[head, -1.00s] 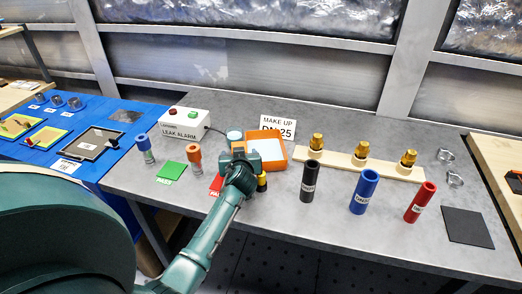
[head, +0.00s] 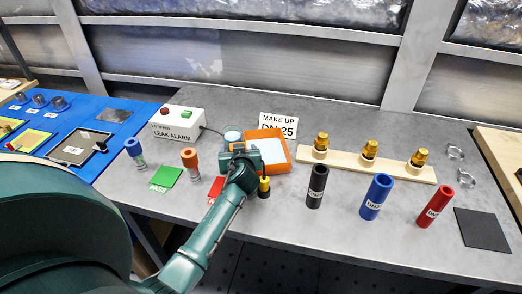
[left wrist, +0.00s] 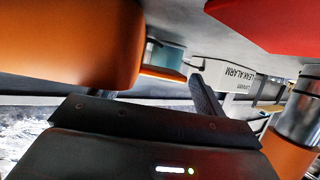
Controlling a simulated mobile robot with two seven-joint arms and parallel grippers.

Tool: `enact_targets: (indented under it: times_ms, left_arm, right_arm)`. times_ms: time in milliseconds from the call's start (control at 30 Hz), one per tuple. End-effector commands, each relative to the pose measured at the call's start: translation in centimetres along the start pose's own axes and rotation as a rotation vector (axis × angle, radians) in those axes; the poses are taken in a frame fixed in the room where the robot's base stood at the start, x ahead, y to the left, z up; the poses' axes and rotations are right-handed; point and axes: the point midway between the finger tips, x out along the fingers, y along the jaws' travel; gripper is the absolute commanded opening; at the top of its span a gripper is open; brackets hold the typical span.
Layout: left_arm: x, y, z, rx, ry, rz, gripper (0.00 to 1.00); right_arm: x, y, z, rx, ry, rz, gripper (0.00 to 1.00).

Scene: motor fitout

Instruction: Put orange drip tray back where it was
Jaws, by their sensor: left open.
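The orange drip tray (head: 283,165), with a pale inside, lies on the grey bench in front of the MAKE UP DN 25 sign (head: 279,127). My left gripper (head: 241,154) is at the tray's left front side in the head view and hides part of it. In the left wrist view the left gripper's (left wrist: 150,95) fingers are apart. A large blurred orange surface (left wrist: 70,45) fills the upper left there; I cannot tell whether it is the tray. I see nothing held. My right gripper is not in view.
The leak alarm box (head: 178,123) stands left of the tray. A green card (head: 166,177), a red card (head: 216,188) and an orange-topped cylinder (head: 191,160) are near the arm. A wooden rack (head: 395,172) and black, blue (head: 376,197) and red cylinders stand to the right.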

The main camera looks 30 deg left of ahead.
Motion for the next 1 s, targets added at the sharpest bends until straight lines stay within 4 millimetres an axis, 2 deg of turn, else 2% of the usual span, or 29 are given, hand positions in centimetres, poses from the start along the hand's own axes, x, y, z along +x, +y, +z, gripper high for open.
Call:
enact_targets:
  times_ms: [167,1000]
  left_arm:
    - [-0.03,0.02,0.01,0.000,-0.001,0.000,0.72]
    - [-0.01,0.03,-0.17,-0.002,0.003,0.001,0.04]
  right_arm:
    - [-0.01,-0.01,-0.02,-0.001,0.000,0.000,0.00]
    - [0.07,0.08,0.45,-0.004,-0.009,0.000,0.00]
